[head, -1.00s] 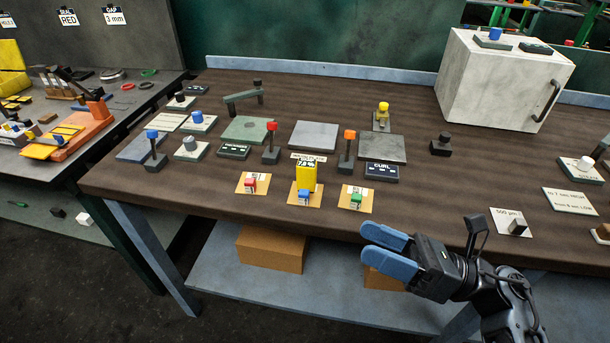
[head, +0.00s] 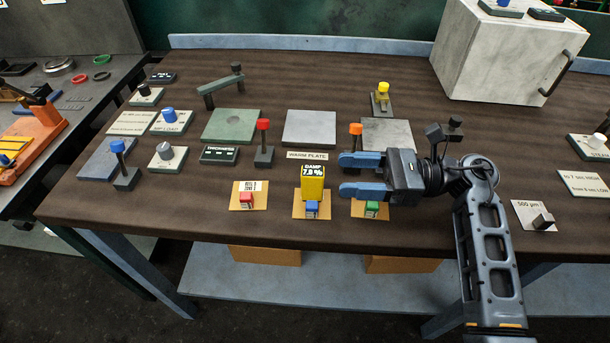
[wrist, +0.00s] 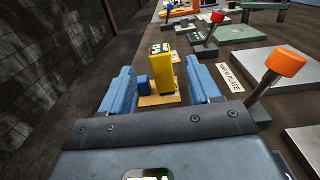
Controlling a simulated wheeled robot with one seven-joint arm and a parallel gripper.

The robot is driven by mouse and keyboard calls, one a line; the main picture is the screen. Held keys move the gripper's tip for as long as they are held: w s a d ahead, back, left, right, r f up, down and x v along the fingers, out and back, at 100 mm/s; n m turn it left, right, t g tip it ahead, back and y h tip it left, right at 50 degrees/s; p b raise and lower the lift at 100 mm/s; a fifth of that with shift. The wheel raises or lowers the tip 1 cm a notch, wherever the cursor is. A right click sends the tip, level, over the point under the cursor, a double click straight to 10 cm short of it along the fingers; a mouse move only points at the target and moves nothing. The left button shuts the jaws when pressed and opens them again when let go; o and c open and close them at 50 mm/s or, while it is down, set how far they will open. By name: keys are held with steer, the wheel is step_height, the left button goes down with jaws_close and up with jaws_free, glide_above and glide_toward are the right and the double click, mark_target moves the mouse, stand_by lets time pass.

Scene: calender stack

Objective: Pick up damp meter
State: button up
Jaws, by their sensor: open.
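The damp meter (head: 313,185) is a yellow upright block with a black display reading "DAMP 7.8 %". It stands on a tan card (head: 298,210) behind a small blue block (head: 312,209), near the table's front edge. My gripper (head: 345,176) is open and empty, just right of the meter, its blue fingers pointing left toward it. In the wrist view the meter (wrist: 166,75) shows ahead, between the lines of the two fingers and a little beyond the tips. I cannot tell whether the fingers overlap it.
A tan card with a red block (head: 246,201) lies left of the meter. An orange-topped lever (head: 356,132) stands close behind the fingers. The "WARM PLATE" label (head: 307,155) lies behind the meter.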

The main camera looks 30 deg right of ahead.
mark_target(313, 171)
steer(key=shift+p+x, duration=0.3)
steer(key=shift+x, duration=0.65)
steer(key=p+x, duration=0.2)
steer(key=x, duration=0.3)
steer(key=shift+w+a+f, duration=0.15)
steer(key=shift+w+a, duration=0.1)
jaws_close()
